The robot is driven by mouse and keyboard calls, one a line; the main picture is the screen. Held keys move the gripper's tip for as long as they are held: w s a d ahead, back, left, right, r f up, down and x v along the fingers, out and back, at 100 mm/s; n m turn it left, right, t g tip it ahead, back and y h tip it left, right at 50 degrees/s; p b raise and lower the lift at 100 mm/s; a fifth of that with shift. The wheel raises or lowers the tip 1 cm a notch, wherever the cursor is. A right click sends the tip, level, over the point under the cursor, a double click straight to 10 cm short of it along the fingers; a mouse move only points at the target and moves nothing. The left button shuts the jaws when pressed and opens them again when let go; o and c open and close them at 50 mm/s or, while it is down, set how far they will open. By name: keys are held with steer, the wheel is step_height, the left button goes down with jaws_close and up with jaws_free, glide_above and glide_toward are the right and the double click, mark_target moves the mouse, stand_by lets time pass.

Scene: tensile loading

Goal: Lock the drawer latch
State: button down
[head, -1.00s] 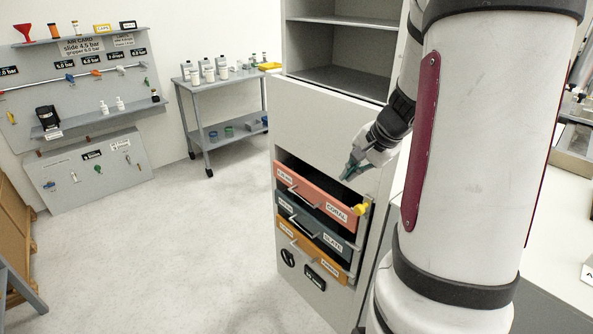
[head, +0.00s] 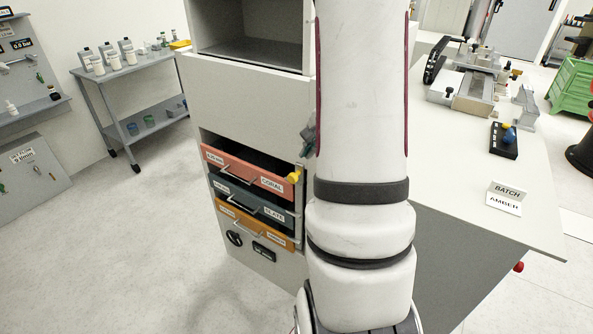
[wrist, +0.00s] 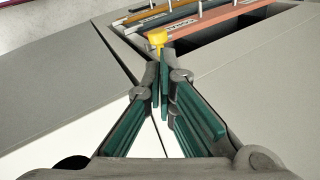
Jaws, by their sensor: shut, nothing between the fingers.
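The drawer stack shows left of my arm in the head view: a coral drawer (head: 250,172) on top, a slate drawer (head: 251,203) below it and an orange drawer (head: 254,226) at the bottom. A yellow latch knob (head: 294,176) sits at the right end of the coral front; it also shows in the wrist view as a yellow piece (wrist: 157,38) just beyond my fingertips. My gripper (wrist: 161,82) is shut and empty, its green fingers pointing toward the knob. I cannot tell whether they touch. In the head view my arm mostly hides the gripper.
The drawers sit in a grey cabinet (head: 245,98) with a dark gap above the coral front. A white bench (head: 450,190) at right carries a test fixture (head: 474,93), a black block with knobs (head: 504,140) and a BATCH AMBER sign (head: 506,197). The floor at left is clear.

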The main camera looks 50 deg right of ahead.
steer(key=x, duration=1.1)
steer(key=shift+f, duration=0.1)
step_height(320, 180, down, 3)
steer(key=b, duration=0.4)
steer(key=shift+w+f, duration=0.15)
steer(key=shift+f, duration=0.05)
steer(key=shift+f+b, duration=0.6)
steer(key=shift+b, duration=0.35)
steer(key=shift+s+r, duration=0.1)
steer(key=shift+s, duration=0.15)
steer(key=p, duration=0.3)
glide_toward(296, 180)
steer(key=v, duration=0.3)
steer(key=shift+s+r, duration=0.25)
steer(key=shift+r, duration=0.05)
